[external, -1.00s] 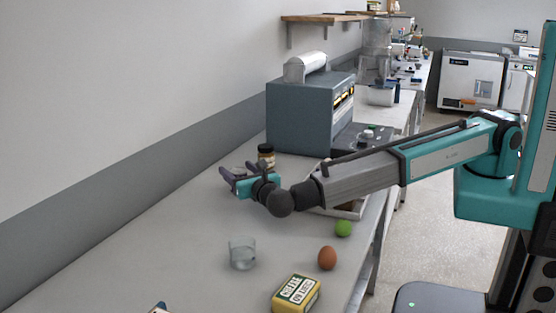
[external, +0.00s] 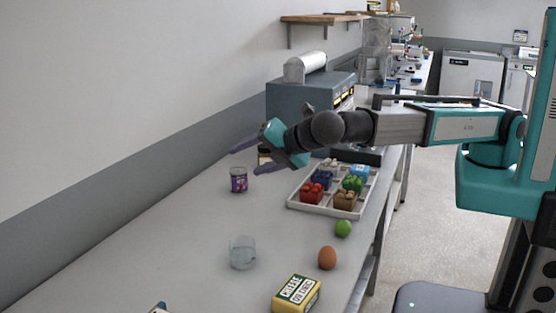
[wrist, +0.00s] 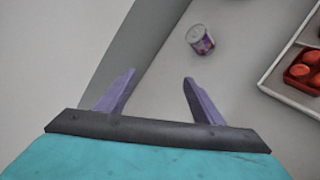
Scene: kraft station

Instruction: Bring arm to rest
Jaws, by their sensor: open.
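My gripper (external: 248,159) is raised above the bench, its purple fingers spread and pointing to the left in the external view. In the wrist view its two fingers (wrist: 156,92) stand apart with nothing between them. My arm reaches in from the right over the bench.
A white tray (external: 318,207) of coloured blocks lies right of the can. A green ball (external: 343,229), a brown egg (external: 327,258), a glass (external: 242,253) and a yellow box (external: 297,294) are nearer. A blue-grey machine (external: 300,102) stands behind. The left bench is clear.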

